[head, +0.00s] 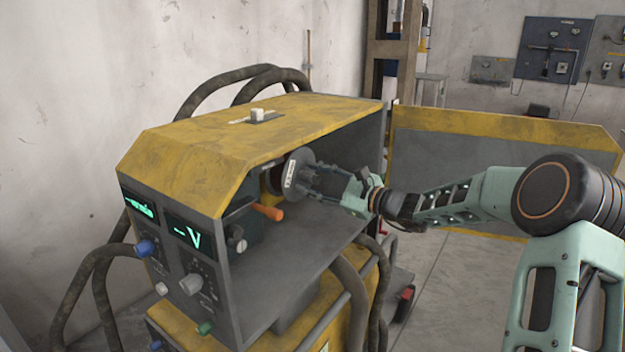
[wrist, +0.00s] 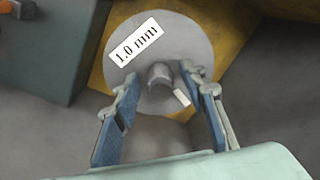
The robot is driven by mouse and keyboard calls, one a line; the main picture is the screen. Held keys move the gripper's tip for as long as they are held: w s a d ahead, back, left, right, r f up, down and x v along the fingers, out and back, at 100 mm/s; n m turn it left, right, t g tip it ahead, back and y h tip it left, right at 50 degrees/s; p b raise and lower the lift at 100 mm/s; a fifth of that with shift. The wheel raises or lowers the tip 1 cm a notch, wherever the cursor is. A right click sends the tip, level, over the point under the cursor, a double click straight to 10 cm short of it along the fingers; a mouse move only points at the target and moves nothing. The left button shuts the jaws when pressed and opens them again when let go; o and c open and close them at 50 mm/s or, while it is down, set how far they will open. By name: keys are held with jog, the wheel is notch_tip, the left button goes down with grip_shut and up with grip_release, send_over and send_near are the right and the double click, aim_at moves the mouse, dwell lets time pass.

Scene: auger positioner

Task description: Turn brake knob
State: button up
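A round grey spool disc (wrist: 185,35) with a white "1.0 mm" label fills the upper middle of the wrist view. A small grey knob (wrist: 159,75) sticks out at its centre, with a short white tab at its lower right. In the head view the disc (head: 300,163) is inside the open side of the yellow and grey machine (head: 190,160). My gripper (wrist: 158,82) is open. Its two blue-padded fingers stand either side of the knob, with visible gaps. In the head view my gripper (head: 312,182) is close to the disc, and the knob is hidden there.
An orange handle (head: 268,212) on a dark unit is left of my gripper, inside the housing. The yellow roof overhangs above. A yellow-edged panel (head: 480,150) stands behind my arm. Thick hoses (head: 355,290) hang below the opening.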

grip_shut()
jog(key=shift+r+m+p, duration=0.1)
jog(key=shift+m+p, duration=0.2)
jog(key=shift+p, duration=0.1)
jog(key=m+p, duration=0.2)
jog(key=p, duration=0.1)
jog(key=shift+r+m, duration=0.15)
jog(key=shift+m, duration=0.15)
jog(key=m+p, duration=0.4)
jog(key=p, duration=0.1)
jog(key=shift+m+g, duration=0.3)
jog(key=m+p, duration=0.3)
jog(key=p, duration=0.1)
jog(key=shift+m, duration=0.4)
jog(key=shift+f+m+p, duration=0.2)
jog(key=shift+m+p, duration=0.7)
jog(key=shift+m, duration=0.1)
